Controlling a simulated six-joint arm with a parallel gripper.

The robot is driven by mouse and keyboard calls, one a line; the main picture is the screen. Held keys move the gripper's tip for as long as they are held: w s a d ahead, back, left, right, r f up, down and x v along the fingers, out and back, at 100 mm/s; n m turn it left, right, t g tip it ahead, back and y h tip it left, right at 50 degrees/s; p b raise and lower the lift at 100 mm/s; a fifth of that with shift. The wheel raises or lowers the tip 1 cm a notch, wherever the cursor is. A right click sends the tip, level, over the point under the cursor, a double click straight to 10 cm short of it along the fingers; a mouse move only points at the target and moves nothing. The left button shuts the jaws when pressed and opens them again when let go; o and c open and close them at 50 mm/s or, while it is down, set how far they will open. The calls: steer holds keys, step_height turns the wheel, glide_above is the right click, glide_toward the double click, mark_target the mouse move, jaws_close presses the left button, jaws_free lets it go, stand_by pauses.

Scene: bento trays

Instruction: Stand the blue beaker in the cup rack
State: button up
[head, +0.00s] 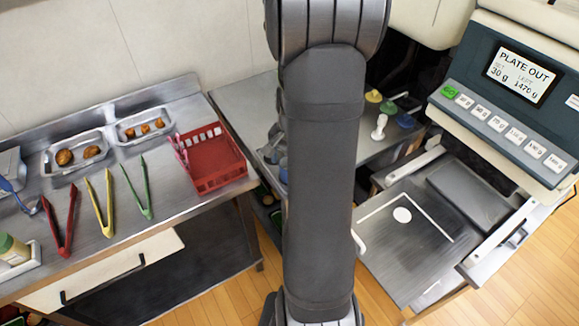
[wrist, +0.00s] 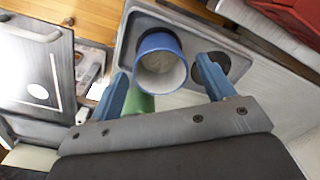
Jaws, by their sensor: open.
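The blue beaker (wrist: 147,42) shows in the wrist view with its open mouth toward the camera and a pale inside. It stands at a grey rack (wrist: 128,28) with a dark round hole beside it; I cannot tell how deep it sits. My gripper (wrist: 162,67) is open, one blue finger on each side of the beaker, with visible gaps. A green cup (wrist: 141,103) is partly hidden behind the gripper's body. In the head view my own arm covers the gripper and most of this spot.
A red basket (head: 213,178) stands on the left counter with tongs and food trays (head: 78,160). A scale machine (head: 500,90) stands at the right. Small coloured pieces (head: 380,125) sit on the rear table. The plate surface (head: 420,245) is largely clear.

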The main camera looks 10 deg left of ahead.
step_height(320, 180, up, 8)
steer(key=shift+r, duration=0.2)
steer(key=shift+d+f, duration=0.1)
steer(key=f, duration=1.2)
steer(key=shift+a+f, duration=0.2)
steer(key=shift+f, duration=0.05)
steer(key=shift+r, duration=1.15)
